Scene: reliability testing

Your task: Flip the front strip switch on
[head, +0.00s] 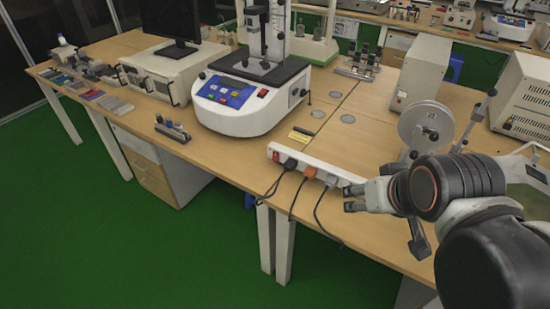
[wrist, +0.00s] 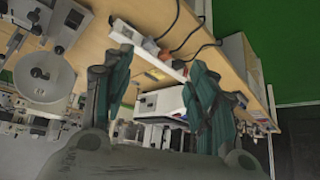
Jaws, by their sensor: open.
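A white power strip (head: 345,179) lies along the front edge of the table in the head view. A red switch (head: 276,155) sits at its left end. Black, orange and grey plugs fill sockets along it. My gripper (head: 351,198) is at the strip's right end, in front of it, apart from the switch. In the wrist view my gripper (wrist: 160,66) is open and empty, its two dark fingers spread. The strip (wrist: 128,34) runs slanting behind and between them. The on or off position of the switch is too small to tell.
Cables hang from the plugs (head: 310,172) over the table's front edge. A white tester with a blue panel (head: 238,100) stands left of the strip. A grey wheel-shaped device (head: 425,122) stands behind my gripper. The wooden table (head: 370,103) is mostly clear behind the strip.

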